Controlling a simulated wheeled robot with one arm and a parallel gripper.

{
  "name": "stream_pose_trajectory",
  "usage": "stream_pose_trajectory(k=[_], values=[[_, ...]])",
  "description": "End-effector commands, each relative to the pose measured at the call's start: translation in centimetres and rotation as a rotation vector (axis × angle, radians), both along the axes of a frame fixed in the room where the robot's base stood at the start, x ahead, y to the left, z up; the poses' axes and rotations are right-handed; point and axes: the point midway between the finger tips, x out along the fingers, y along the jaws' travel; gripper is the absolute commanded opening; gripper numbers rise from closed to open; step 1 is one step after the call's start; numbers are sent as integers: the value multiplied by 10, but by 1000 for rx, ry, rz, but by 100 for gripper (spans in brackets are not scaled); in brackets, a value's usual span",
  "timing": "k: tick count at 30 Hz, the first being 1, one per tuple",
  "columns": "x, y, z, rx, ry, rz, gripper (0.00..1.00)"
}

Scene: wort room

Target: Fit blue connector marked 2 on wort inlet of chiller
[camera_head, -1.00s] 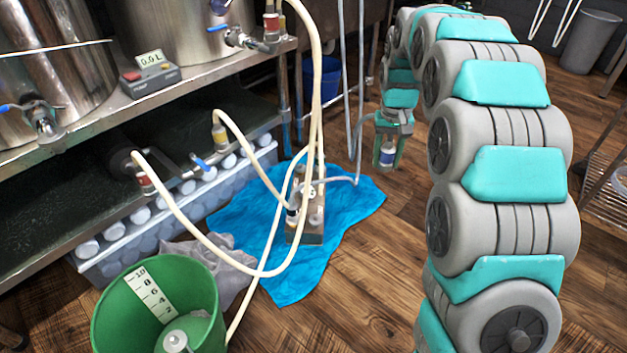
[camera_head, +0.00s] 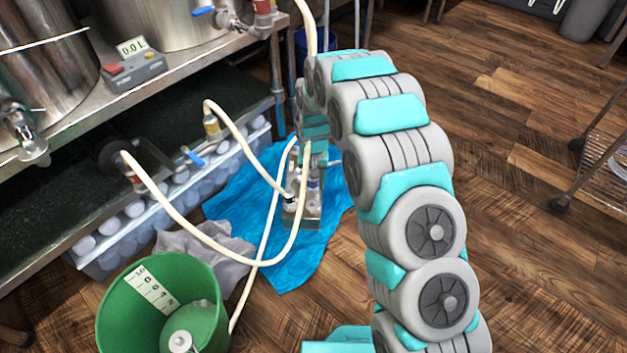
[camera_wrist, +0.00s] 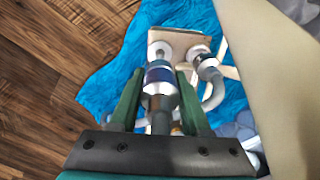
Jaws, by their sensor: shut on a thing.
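The chiller (camera_head: 300,217) is a metal block standing on a blue tarp. Its top plate (camera_wrist: 180,36) also shows in the wrist view, with ports along it. My gripper (camera_wrist: 159,80) is shut on a connector (camera_wrist: 158,74) with a blue band and a white upper part. The connector's far end is in line with a metal port (camera_wrist: 160,49) on the chiller and very close to it; I cannot tell whether they touch. The mark on the connector is not readable. In the head view my arm partly hides the gripper above the chiller.
Another hose connector (camera_wrist: 207,66) sits on the neighbouring port, close to my right finger. Cream hoses (camera_head: 215,243) loop from the shelf to the chiller. A green bucket (camera_head: 120,318) and a grey cloth (camera_head: 205,246) lie left.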

Motion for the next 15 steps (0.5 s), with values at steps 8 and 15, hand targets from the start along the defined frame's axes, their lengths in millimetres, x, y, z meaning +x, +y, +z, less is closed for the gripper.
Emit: stream_pose_trajectory(k=[8,15], values=[[0,0,-25,0,1,0,0],[-1,0,-45,-1,3,0,0]])
